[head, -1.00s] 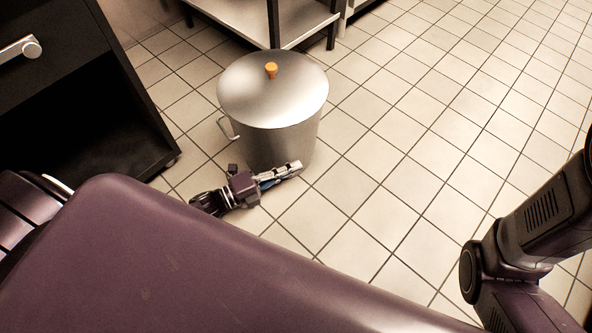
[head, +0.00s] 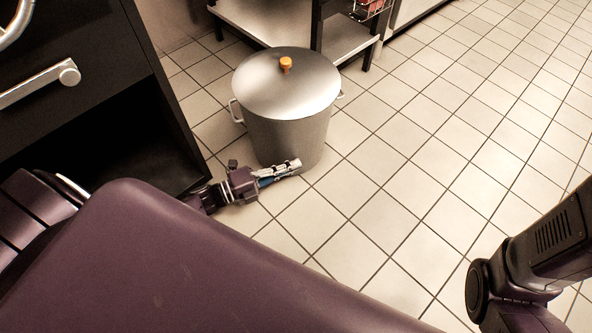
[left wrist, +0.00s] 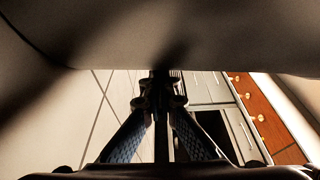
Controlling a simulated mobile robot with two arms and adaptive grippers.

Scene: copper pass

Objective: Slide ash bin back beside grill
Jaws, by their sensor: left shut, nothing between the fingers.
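The ash bin (head: 283,135) is a round metal bin with a flat lid, an orange knob and side handles. It stands upright on the tiles, right of a black unit with a silver handle, which appears to be the grill (head: 150,95). A gap of floor shows between them. My left gripper (head: 296,165) is shut and empty, low at the bin's near side. In the left wrist view the shut fingers (left wrist: 161,82) reach a pale curved surface, apparently the bin wall (left wrist: 180,35); contact is unclear. My right gripper is out of view; only that arm shows.
A metal shelf table (head: 347,45) with dark legs stands behind the bin. Open tiled floor (head: 430,150) lies to the right. The black unit's open lower bay (head: 110,150) is at left.

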